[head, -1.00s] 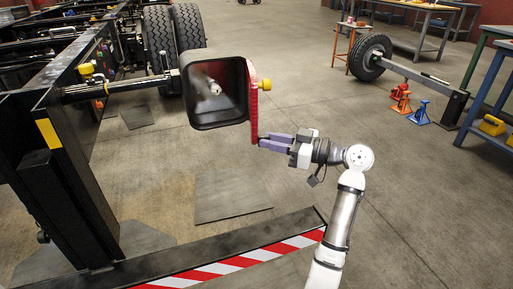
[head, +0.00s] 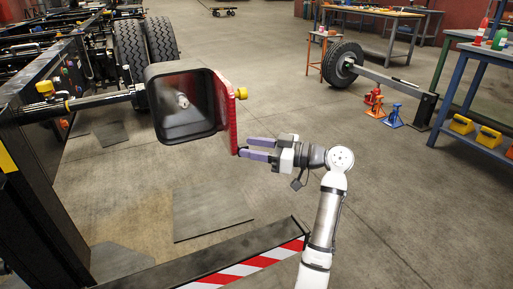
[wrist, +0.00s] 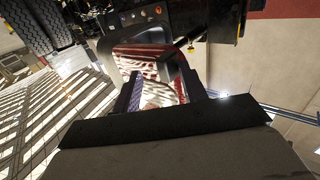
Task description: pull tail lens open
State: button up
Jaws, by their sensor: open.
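The tail lens (head: 228,112) is a red panel along the right side of a black box-shaped lamp housing (head: 153,72). The housing's open front shows its reflective inside, and the lens stands swung out at an angle from it. My gripper (head: 245,147) is open, its purple fingers by the lower right edge of the lens. The near finger's tip is close to that edge; I cannot tell whether it touches.
A black beam with red and white stripes (head: 240,268) runs below my arm. A horizontal bar (head: 85,103) carries the housing from the chassis on the left. Jack stands (head: 392,117), a wheel and workbenches stand at right.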

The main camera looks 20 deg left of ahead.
jog(key=o, duration=0.3)
jog(key=shift+w+a+r, duration=0.15)
jog(key=shift+w+a, duration=0.1)
jog(key=shift+a, duration=0.55)
jog(key=shift+d, duration=0.1)
jog(key=shift+c, duration=0.2)
jog(key=shift+d, duration=0.2)
jog(key=shift+c, duration=0.8)
jog(key=shift+w+d, duration=0.1)
jog(key=shift+d, duration=0.45)
jog(key=shift+c, duration=0.5)
jog(key=d, duration=1.3)
jog(key=shift+w, duration=0.2)
